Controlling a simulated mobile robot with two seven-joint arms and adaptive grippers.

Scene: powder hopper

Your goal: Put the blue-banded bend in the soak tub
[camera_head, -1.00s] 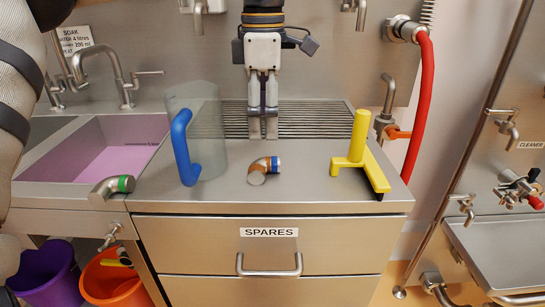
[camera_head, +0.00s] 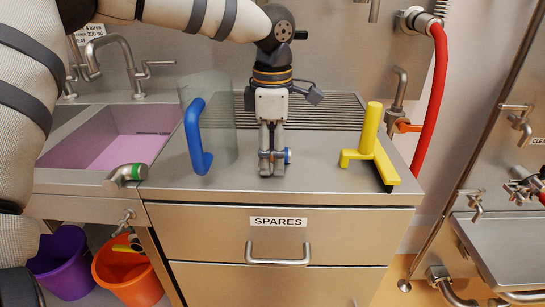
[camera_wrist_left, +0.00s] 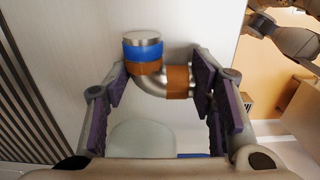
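The blue-banded bend (camera_wrist_left: 160,70) is a short metal elbow with a blue band and copper-coloured bands. It lies on the steel worktop; in the head view only its blue end (camera_head: 288,156) shows beside the fingers. My left gripper (camera_head: 272,168) points straight down over it. In the left wrist view, the purple-padded fingers of this gripper (camera_wrist_left: 160,82) stand wide, one on each side of the bend, with the pads very close to it. Firm contact is not visible. The soak tub (camera_head: 105,150) is the sink with the lilac bottom at the left. My right gripper is not seen.
A clear jug with a blue handle (camera_head: 197,140) stands between the gripper and tub. A green-banded bend (camera_head: 125,175) lies at the tub's front right corner. A yellow stand (camera_head: 370,150) is to the right. Purple (camera_head: 62,262) and orange (camera_head: 130,275) buckets stand below.

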